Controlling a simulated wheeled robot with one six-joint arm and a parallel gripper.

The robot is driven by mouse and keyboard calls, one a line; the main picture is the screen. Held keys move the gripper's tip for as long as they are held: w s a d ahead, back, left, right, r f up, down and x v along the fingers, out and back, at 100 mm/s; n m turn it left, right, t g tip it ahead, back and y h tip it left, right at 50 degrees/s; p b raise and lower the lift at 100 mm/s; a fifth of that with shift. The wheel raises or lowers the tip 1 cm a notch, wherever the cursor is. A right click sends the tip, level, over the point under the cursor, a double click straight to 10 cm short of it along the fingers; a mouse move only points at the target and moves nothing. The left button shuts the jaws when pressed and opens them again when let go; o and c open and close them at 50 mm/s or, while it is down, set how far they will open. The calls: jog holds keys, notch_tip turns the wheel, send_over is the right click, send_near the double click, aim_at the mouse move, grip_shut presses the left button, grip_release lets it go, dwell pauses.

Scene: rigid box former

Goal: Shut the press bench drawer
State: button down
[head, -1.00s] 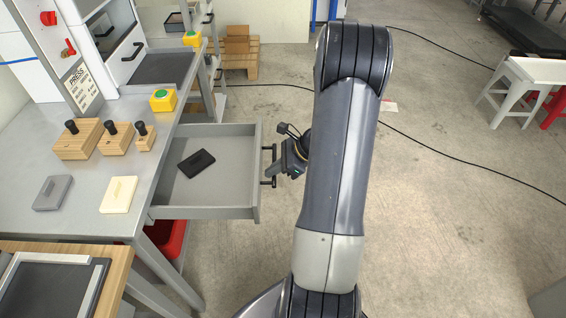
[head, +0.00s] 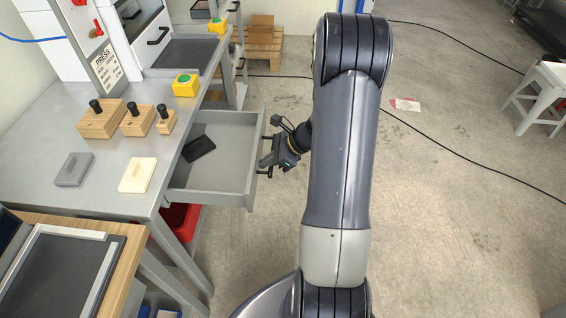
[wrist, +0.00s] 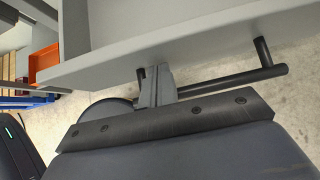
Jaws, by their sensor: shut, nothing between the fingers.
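The press bench drawer (head: 228,180) is grey and stands part open from the right side of the press bench (head: 100,192). A dark block (head: 199,147) lies inside it, close to the bench edge. A black bar handle (wrist: 230,82) is on the drawer front, which also shows in the wrist view (wrist: 200,42). My gripper (head: 268,160) is at the outer face of the drawer front, beside the handle. In the wrist view, its fingers (wrist: 155,84) are shut with tips at the drawer front and handle bar; exact contact is unclear.
Wooden blocks with black knobs (head: 101,122) and grey and cream blocks (head: 136,175) stand on the bench. A yellow box with a green button (head: 185,85) is behind them. A red bin (head: 181,220) sits below the drawer. The floor to the right is mostly clear.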

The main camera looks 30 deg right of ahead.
send_over(193, 168)
jog(key=s+d, duration=0.1)
jog(key=shift+w+a, duration=0.35)
jog(key=shift+a, duration=0.15)
jog(key=shift+w, duration=0.1)
jog(key=shift+a+r, duration=0.1)
jog(key=shift+r, duration=0.05)
jog(key=shift+r+p, duration=0.4)
jog(key=shift+r, duration=0.1)
jog(key=f+p+v, duration=0.1)
jog(key=p+v, duration=0.3)
jog(key=v, duration=0.5)
jog(key=shift+s+d+r, duration=0.2)
jog(key=shift+s+d, duration=0.15)
jog(key=shift+d, duration=0.15)
jog(key=shift+f, duration=0.15)
